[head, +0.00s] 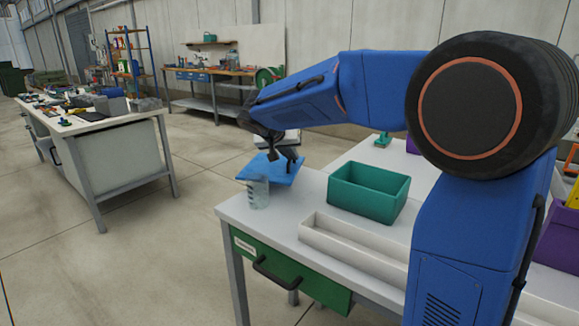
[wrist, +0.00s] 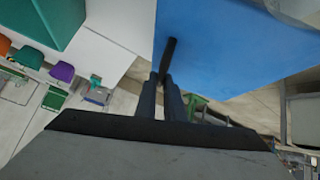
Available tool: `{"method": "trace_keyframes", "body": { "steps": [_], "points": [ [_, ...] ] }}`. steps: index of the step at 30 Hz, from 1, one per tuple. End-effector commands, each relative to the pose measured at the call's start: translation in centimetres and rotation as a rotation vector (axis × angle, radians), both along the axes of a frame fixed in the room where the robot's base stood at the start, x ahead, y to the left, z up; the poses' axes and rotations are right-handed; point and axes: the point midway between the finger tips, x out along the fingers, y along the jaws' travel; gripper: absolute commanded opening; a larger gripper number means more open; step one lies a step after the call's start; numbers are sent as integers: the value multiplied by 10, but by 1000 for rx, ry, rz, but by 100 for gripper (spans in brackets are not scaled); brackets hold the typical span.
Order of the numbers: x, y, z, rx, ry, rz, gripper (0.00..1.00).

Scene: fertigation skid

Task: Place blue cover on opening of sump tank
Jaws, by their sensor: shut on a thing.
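The blue cover (head: 256,171) is a flat plate at the far left corner of the white table in the head view. It fills the upper right of the wrist view (wrist: 225,45). My gripper (head: 279,157) is over it and shut on its thin dark handle (wrist: 170,50); the fingers also show in the wrist view (wrist: 167,80). No tank opening is clearly visible, and I cannot tell whether the cover touches anything below.
A teal bin (head: 368,193) stands on the table right of the cover. A long white tray (head: 352,248) lies nearer the front. The table (head: 285,222) has bare room between cover and tray. A cluttered workbench (head: 115,165) stands apart on the left.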

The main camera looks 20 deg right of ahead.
Motion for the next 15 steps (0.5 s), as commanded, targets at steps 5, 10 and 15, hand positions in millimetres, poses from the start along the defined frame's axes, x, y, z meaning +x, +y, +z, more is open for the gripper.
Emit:
{"method": "trace_keyframes", "body": {
  "steps": [5, 10, 15],
  "points": [
    [0, 0, 32, 1, -3, 0, 0],
    [0, 0, 49, 1, -2, 0, 0],
    [0, 0, 55, 1, 0, 1, 0]
  ]
}}
